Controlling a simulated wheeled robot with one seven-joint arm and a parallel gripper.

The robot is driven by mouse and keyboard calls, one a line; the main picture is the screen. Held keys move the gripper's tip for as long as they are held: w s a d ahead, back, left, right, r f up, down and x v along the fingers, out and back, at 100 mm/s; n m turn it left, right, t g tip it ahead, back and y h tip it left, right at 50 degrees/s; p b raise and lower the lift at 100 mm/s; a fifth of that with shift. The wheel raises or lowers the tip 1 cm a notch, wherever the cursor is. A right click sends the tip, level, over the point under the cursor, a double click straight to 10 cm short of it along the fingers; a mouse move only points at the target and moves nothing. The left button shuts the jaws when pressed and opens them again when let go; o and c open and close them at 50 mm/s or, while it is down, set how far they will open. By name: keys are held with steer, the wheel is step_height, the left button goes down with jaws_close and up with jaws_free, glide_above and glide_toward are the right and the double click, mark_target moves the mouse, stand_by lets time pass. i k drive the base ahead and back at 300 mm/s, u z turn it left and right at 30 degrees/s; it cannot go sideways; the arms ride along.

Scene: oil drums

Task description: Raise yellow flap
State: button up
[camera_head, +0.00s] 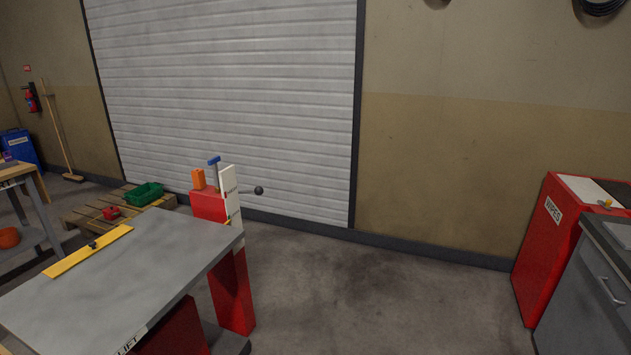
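The yellow flap (72,259) is a long narrow yellow strip at the far left edge of the grey table top (140,270). It appears to lie flat, level with the top. A small black piece, perhaps a knob or catch, sits near its middle. My gripper is not in view, so its state and its place relative to the flap cannot be seen.
The table has red legs, a "LIFT" label and a red post (208,206) with a lever at its far corner. A wooden pallet (78,214) with a green bin (145,193) lies behind. A red cabinet (548,240) stands right. The middle floor is clear.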

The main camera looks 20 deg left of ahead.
mark_target(93, 247)
steer(key=u, duration=0.2)
steer(key=i, duration=1.15)
steer(key=u, duration=0.95)
steer(key=i, duration=0.95)
steer(key=u, duration=1.3)
steer(key=i, duration=0.95)
steer(key=u, duration=0.45)
